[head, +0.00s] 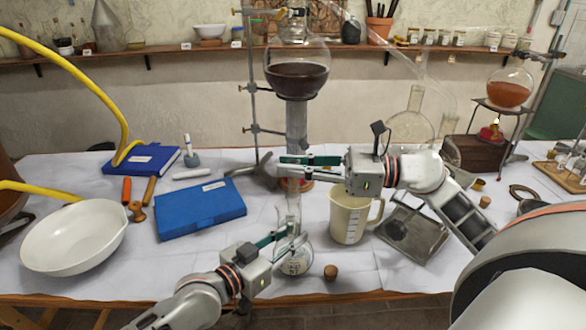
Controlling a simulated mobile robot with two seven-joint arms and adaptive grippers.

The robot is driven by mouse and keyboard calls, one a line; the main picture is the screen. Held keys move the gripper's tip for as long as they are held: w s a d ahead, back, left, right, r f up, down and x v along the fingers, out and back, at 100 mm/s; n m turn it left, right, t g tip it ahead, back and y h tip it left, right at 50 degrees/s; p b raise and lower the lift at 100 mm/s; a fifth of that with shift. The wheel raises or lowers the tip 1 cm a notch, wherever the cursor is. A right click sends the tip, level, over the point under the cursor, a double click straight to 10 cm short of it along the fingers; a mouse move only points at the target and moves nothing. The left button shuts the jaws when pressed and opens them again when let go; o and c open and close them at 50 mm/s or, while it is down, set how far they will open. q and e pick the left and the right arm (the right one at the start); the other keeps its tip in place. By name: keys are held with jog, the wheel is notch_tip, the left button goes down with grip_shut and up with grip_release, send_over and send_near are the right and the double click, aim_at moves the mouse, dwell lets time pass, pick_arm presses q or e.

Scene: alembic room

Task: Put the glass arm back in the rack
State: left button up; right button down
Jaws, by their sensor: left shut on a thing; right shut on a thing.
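My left gripper (282,240) is shut on the neck of a small clear flask (295,262) with dark markings, near the table's front edge. My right gripper (285,167) is above it, its fingers pointing left. It is shut on a slim clear glass piece (293,200), which I take for the glass arm. This piece runs down, about upright, to the flask's neck. Whether its lower end is inside the neck or only above it, I cannot tell. A wooden rack (561,176) with thin glass pieces stands at the far right.
A metal stand (253,90) holding a large flask of dark liquid (297,77) rises behind the grippers. A beige measuring jug (347,218) and a metal tray (428,225) are to the right. A cork (330,272), blue book (200,208) and white bowl (75,235) lie around.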

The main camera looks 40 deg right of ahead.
jog(key=shift+r, duration=0.2)
pick_arm(q)
jog(key=o, duration=1.1)
jog(key=shift+c, duration=0.2)
